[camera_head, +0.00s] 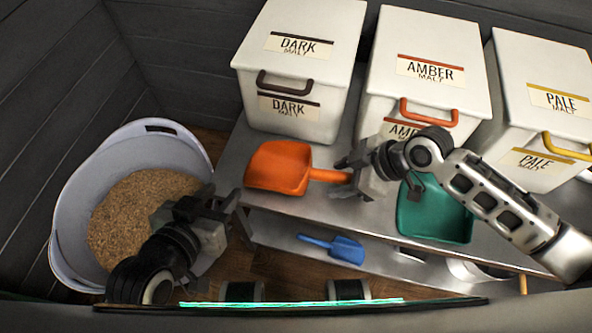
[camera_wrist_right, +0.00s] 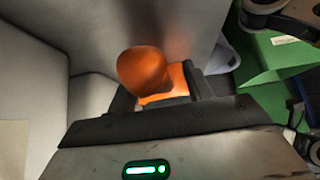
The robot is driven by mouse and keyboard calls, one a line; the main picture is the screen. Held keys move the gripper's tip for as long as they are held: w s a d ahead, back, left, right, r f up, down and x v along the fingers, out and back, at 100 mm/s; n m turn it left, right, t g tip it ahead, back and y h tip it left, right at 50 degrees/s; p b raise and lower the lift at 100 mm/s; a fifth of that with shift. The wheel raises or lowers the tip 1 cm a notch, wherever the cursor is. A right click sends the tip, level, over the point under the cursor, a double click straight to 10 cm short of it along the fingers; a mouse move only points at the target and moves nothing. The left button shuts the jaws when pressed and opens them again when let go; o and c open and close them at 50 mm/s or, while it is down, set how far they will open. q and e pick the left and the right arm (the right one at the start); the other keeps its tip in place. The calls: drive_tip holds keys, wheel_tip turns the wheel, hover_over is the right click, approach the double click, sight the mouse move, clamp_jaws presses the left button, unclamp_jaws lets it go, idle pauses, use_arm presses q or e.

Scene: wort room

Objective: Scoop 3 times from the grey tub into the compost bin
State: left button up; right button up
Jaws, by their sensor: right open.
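The grey tub (camera_head: 75,205) stands on the floor at the left, with tan grain (camera_head: 140,205) inside. An orange scoop (camera_head: 278,167) lies on the shelf, its handle pointing right. My right gripper (camera_head: 350,173) is open at the handle end. In the right wrist view the orange handle (camera_wrist_right: 145,70) shows between the fingers of the right gripper (camera_wrist_right: 165,98). My left gripper (camera_head: 232,212) is in front of the tub's right side, apart from the scoop; its jaw opening is unclear. A green labelled surface (camera_wrist_right: 275,65) shows in the right wrist view; I cannot tell if it is the compost bin.
White bins labelled dark malt (camera_head: 300,70), amber malt (camera_head: 425,65) and pale malt (camera_head: 545,95) stand behind the orange scoop. A teal scoop (camera_head: 435,215) lies right of my right gripper. A blue scoop (camera_head: 335,248) lies lower down.

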clamp_jaws()
wheel_tip(320, 180, up, 6)
drive_tip(key=p, duration=0.6)
drive_tip(key=shift+r, duration=0.1)
drive_tip(key=c, duration=0.9)
unclamp_jaws()
clamp_jaws()
